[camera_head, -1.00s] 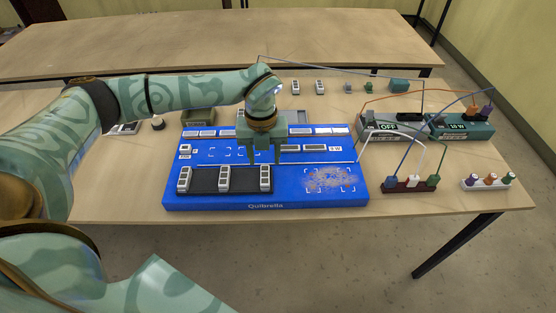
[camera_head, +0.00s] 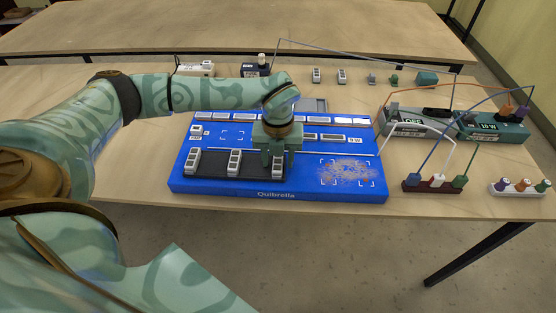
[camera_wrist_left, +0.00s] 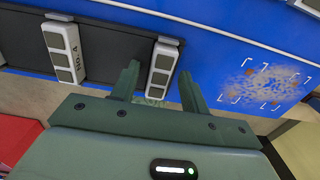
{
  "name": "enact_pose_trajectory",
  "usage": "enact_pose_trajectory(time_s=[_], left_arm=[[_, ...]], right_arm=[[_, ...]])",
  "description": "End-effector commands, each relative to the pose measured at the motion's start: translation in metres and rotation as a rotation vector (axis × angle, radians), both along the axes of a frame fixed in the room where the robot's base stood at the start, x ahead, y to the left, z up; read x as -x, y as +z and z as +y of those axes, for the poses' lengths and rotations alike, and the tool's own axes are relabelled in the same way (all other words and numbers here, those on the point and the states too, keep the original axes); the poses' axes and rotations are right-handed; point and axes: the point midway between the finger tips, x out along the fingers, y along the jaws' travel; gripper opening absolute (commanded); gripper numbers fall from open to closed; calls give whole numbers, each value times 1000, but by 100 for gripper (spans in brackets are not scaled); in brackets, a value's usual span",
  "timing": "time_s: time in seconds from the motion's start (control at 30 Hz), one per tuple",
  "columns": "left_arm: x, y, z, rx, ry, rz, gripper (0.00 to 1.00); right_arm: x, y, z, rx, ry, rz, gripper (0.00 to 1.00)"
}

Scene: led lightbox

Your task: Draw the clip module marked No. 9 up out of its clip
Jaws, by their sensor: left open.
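The blue Quibrella board (camera_head: 330,193) lies on the wooden table. A black strip (camera_head: 213,163) at its front left bears three pale modules: a left one (camera_head: 193,160), a middle one (camera_head: 234,161) and a right one (camera_head: 278,170). In the left wrist view a module (camera_wrist_left: 64,52) reads NO. 4. The module beside it (camera_wrist_left: 163,62), at the strip's end, shows no readable mark, so I cannot confirm which is No. 9. My left gripper (camera_head: 278,161) is open, its fingers either side of the right module; it also shows in the left wrist view (camera_wrist_left: 159,76). My right gripper is out of view.
Wired units (camera_head: 490,128) stand right of the board. Wires run to a dark red terminal block (camera_head: 426,188) in front of them. A white block with coloured posts (camera_head: 519,188) sits at far right. Small parts (camera_head: 342,76) stand behind the board. The board's front right is low and flat.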

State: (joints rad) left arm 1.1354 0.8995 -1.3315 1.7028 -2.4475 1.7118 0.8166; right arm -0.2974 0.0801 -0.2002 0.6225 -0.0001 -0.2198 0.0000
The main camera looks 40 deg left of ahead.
Motion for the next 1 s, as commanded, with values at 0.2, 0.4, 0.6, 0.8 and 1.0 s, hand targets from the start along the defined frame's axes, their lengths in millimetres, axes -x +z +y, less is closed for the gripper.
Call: enact_pose_trajectory(time_s=[0.2, 0.4, 0.6, 0.8, 1.0], left_arm=[[0, 0, 0, 0, 0, 0, 9], [0, 1, 0, 1, 0, 1, 0], [0, 7, 0, 1, -1, -1, 0], [0, 14, 0, 1, -1, -1, 0], [0, 21, 0, 1, 0, -1, 0]], right_arm=[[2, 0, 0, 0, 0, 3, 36], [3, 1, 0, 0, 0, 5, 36], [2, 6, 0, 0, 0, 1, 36], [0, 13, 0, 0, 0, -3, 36], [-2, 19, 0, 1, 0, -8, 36]])
